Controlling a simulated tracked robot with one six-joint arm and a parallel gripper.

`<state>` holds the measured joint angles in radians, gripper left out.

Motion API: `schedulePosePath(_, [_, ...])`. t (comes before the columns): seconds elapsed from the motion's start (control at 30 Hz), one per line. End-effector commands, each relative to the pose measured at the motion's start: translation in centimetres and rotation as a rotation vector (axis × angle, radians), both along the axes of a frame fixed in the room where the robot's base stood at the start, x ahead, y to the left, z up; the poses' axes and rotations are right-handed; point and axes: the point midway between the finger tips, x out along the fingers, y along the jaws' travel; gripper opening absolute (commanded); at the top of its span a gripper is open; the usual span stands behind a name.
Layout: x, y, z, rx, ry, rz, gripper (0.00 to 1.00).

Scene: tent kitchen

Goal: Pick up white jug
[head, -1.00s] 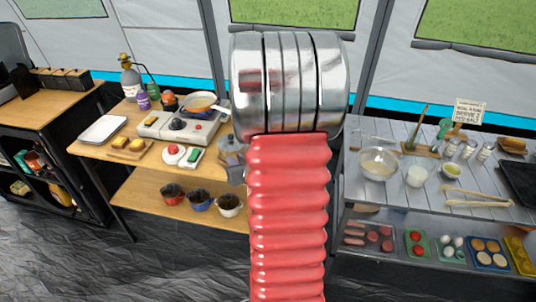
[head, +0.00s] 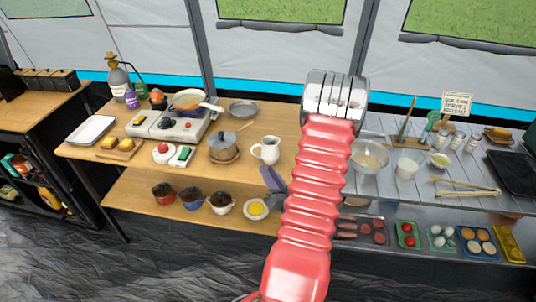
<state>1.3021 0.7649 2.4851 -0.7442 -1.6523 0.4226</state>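The white jug (head: 267,151) stands upright on the right part of the wooden table (head: 239,113), with its handle toward the left. My gripper (head: 272,181) shows only in part as grey and purplish pieces beside my red arm, just below the jug in the picture. The rest is hidden behind the arm, so I cannot tell how far apart its fingers are.
A grey plate (head: 243,108) lies behind. Below, the shelf holds bowls and a yellow-filled dish (head: 256,209). A grey table with a glass bowl (head: 370,158) stands right.

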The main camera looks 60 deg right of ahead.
Motion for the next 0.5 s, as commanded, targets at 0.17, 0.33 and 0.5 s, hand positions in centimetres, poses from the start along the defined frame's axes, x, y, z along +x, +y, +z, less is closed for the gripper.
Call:
schedulePosePath(0.17, [0.1, 0.0, 0.0, 0.0, 0.001, 0.0, 0.19])
schedulePosePath(0.33, [1.0, -0.5, 0.0, -0.002, 0.002, 0.004, 0.19])
schedulePosePath(0.5, [3.1, -1.7, 0.0, -0.004, 0.001, 0.004, 0.19])
